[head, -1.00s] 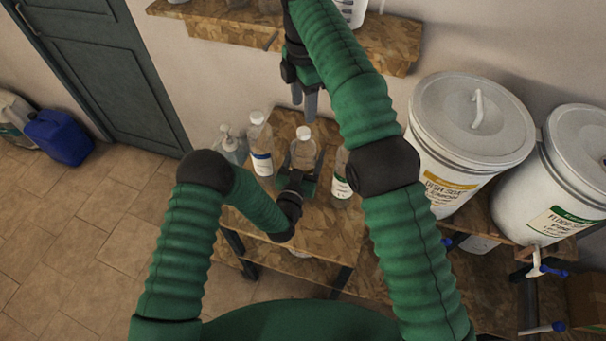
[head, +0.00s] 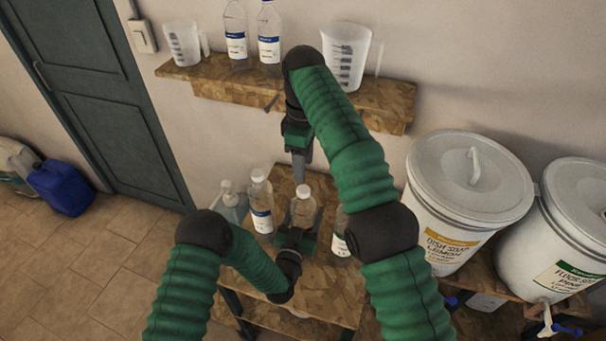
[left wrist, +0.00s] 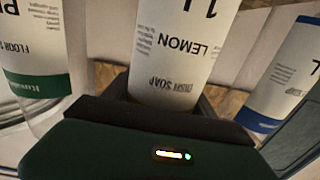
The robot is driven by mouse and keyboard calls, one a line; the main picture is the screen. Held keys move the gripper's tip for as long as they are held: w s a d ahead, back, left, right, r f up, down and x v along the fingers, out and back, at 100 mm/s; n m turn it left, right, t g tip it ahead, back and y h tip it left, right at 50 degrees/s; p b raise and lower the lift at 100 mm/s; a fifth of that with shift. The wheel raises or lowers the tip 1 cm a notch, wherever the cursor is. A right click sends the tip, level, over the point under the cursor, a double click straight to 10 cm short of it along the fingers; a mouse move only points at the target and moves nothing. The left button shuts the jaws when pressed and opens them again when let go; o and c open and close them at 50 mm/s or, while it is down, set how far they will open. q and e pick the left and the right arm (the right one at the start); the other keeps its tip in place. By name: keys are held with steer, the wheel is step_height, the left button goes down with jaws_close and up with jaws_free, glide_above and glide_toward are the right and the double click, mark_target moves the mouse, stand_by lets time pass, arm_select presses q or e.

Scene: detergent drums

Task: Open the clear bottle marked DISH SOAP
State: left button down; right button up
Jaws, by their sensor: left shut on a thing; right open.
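The clear DISH SOAP bottle (head: 303,212) with a white cap (head: 304,191) stands upright on the wooden bench. In the left wrist view its label (left wrist: 180,45) reads LEMON and DISH SOAP, upside down. My left gripper (head: 297,238) is shut around the bottle's body from the near side. The cap is on the bottle. My right gripper (head: 299,176) is open, fingers pointing down, just above and behind the cap in the picture. Whether it touches the cap cannot be told, but nothing shows between its fingers.
A blue-label bottle (head: 261,207) and a pump bottle (head: 231,203) stand left of it. A green-label bottle (head: 341,235), partly hidden by my right arm, stands right. A wall shelf (head: 375,103) holds jugs and bottles. Two white drums (head: 470,185) (head: 575,235) stand right.

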mark_target(302, 189)
steer(key=m, duration=0.9)
steer(key=shift+m, duration=0.4)
steer(key=m, duration=0.9)
steer(key=shift+m, duration=0.3)
steer(key=m, duration=0.6)
steer(key=shift+a, duration=0.1)
steer(key=m, duration=1.4)
steer(key=shift+m, duration=0.4)
steer(key=shift+f, duration=0.15)
steer(key=shift+f+m, duration=0.25)
steer(key=shift+m, duration=0.05)
step_height(302, 189, down, 7)
steer(key=shift+f, duration=0.2)
